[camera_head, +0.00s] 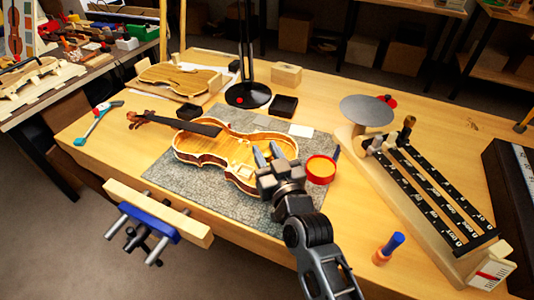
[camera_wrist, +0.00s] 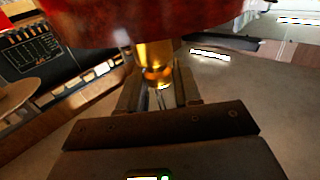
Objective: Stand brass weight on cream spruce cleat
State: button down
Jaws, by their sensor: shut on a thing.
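My gripper (camera_head: 267,155) is over the right part of the open violin body (camera_head: 213,156) in the head view. In the wrist view its jaws (camera_wrist: 158,92) are shut on the brass weight (camera_wrist: 153,58), a shiny gold piece that narrows toward the fingers. In the head view the weight is hidden or too small to make out at the jaws. I cannot clearly pick out the cream spruce cleat; pale parts show inside the violin body, partly behind my gripper. Whether the weight touches anything below cannot be told.
The violin lies on a grey mat (camera_head: 150,172). A red-rimmed yellow tub (camera_head: 321,170) stands just right of my gripper. A black lamp base (camera_head: 248,95) and dark tray (camera_head: 284,105) are behind. A mottled red surface (camera_wrist: 130,25) fills the wrist view's top.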

jog(key=shift+f+b, duration=0.35)
jog(key=shift+b, duration=0.1)
jog(key=shift+f, duration=0.2)
jog(key=c, duration=0.8)
grip_release()
jog(key=shift+f, duration=0.1)
jog(key=shift+r, duration=0.4)
jog(key=v, duration=0.4)
jog(key=p+v, duration=0.1)
jog(key=v, duration=0.3)
jog(key=p+v, duration=0.1)
jog(key=v, duration=0.3)
jog(key=shift+r, duration=0.35)
